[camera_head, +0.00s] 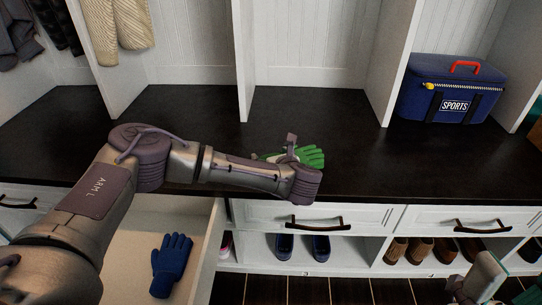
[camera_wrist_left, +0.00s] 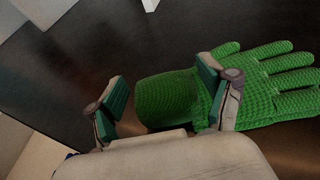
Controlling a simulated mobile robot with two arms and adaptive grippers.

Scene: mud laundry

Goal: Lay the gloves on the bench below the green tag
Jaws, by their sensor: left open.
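A green knit glove (camera_head: 312,156) lies on the dark bench top (camera_head: 190,108), in front of the third cubby from the left. My left gripper (camera_head: 284,150) is at the glove and partly covers it in the head view. In the left wrist view the jaws (camera_wrist_left: 165,100) are apart, with the green glove's cuff (camera_wrist_left: 168,98) between them and its fingers (camera_wrist_left: 270,70) beyond the right finger. A blue glove (camera_head: 171,264) lies in the open drawer below the bench. My right gripper (camera_head: 478,285) shows partly at the lower right. No green tag is in view.
A blue sports bag (camera_head: 452,88) stands on the bench at right. White dividers (camera_head: 243,60) split the bench into cubbies. The open drawer (camera_head: 207,250) sticks out below. Shoes (camera_head: 322,246) sit on the shelf underneath. Clothes (camera_head: 122,22) hang at upper left. The bench's middle is largely clear.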

